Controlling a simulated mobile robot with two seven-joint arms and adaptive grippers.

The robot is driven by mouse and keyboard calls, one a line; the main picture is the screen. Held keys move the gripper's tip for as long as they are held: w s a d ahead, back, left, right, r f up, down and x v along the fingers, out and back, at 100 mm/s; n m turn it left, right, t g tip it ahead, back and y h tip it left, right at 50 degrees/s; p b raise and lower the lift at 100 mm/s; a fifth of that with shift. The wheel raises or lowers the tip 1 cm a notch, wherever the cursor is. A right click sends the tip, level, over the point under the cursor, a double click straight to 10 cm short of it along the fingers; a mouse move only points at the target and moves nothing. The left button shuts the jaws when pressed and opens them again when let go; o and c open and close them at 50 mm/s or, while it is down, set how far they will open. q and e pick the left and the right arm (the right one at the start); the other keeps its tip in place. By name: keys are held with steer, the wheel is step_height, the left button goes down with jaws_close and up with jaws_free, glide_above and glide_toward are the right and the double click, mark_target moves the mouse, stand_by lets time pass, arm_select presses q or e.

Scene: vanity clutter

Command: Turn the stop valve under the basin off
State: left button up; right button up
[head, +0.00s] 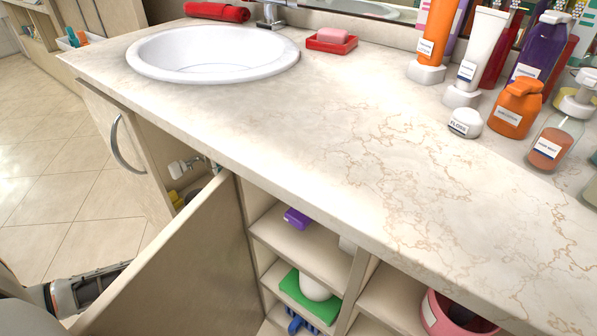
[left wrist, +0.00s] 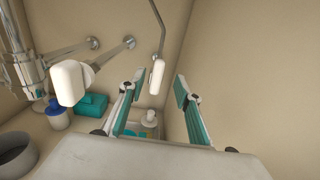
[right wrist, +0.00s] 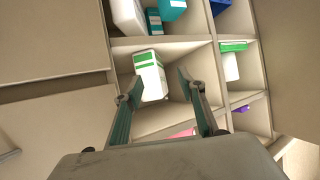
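The white basin (head: 213,52) is set in the marble counter. Below it, through the open cabinet door, a white valve handle (head: 181,168) shows in the head view. In the left wrist view a large white handle (left wrist: 68,84) on metal pipework is at the left. A smaller white handle (left wrist: 157,76) on a thin metal rod shows between the fingers; contact cannot be told. I cannot tell which is the stop valve. My left gripper (left wrist: 159,82) is open inside the cabinet. My right gripper (right wrist: 157,88) is open, facing the shelves, with a white-green box (right wrist: 150,76) in front.
The open cabinet door (head: 175,265) hides most of my left arm in the head view. A teal box (left wrist: 92,104) and a blue-capped bottle (left wrist: 57,118) stand on the cabinet floor. Shelves right of the door hold a purple item (head: 297,218). Bottles crowd the counter's right.

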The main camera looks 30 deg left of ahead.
arm_select(q)
steer(key=w+d, duration=0.1)
steer(key=w, duration=0.7)
steer(key=shift+c, duration=0.3)
jaws_close()
